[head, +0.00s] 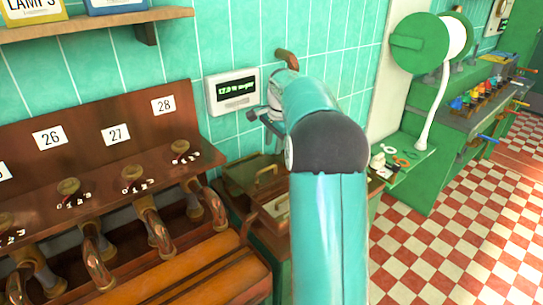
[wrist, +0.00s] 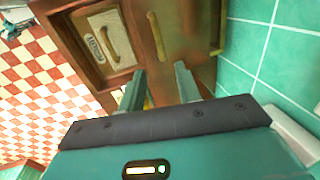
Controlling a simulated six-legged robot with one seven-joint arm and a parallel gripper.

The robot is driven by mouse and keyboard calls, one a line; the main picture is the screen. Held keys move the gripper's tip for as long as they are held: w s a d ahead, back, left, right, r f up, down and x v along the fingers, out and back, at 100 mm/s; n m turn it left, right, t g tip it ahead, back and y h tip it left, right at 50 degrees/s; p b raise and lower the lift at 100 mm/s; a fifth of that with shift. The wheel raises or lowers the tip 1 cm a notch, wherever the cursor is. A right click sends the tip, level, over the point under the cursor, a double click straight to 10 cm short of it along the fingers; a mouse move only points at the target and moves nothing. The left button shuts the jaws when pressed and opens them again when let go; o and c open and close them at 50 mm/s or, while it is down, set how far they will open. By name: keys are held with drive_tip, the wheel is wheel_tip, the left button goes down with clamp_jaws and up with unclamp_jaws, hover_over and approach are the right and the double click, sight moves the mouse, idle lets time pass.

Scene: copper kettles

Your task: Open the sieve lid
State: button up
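A brown wooden cabinet top (wrist: 175,50) with brass handles lies below my gripper in the wrist view. One brass handle (wrist: 157,36) stands on a plain brown lid just beyond the fingertips. Beside it, a pale panel (wrist: 98,35) with its own handle and a small label sits in a recess. I cannot read the label or tell which one is the sieve lid. My gripper (wrist: 159,69) is open, its two fingers apart; part of a yellowish bar shows between them. In the head view, the cabinet (head: 240,180) is partly hidden behind my arm.
A teal tiled wall (head: 240,50) with a small display box (head: 232,92) stands close behind the cabinet. A brown bench with numbered plates and curved pipes (head: 155,235) is at the left.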

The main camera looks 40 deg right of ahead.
drive_tip(key=shift+s+r, duration=0.25)
drive_tip(key=shift+r, duration=0.95)
drive_tip(key=shift+s+r, duration=0.2)
drive_tip(key=shift+r, duration=0.95)
drive_tip(key=s+a+r+n+t, duration=0.1)
drive_tip(key=s+a+r+n, duration=0.2)
drive_tip(key=a, duration=0.4)
drive_tip(key=s+a+r+n, duration=0.1)
drive_tip(key=s+a+n, duration=0.2)
drive_tip(key=s+a, duration=0.3)
drive_tip(key=s+a+r+n+t, duration=0.1)
drive_tip(key=s+a+r+n, duration=0.15)
drive_tip(key=a, duration=0.65)
drive_tip(key=s+a+f+n, duration=0.4)
drive_tip(key=s+a, duration=0.1)
drive_tip(key=s, duration=0.3)
drive_tip(key=s+a+f+n+t, duration=0.1)
drive_tip(key=s+a+f+n, duration=0.4)
drive_tip(key=s, duration=0.4)
drive_tip(key=shift+a, duration=0.2)
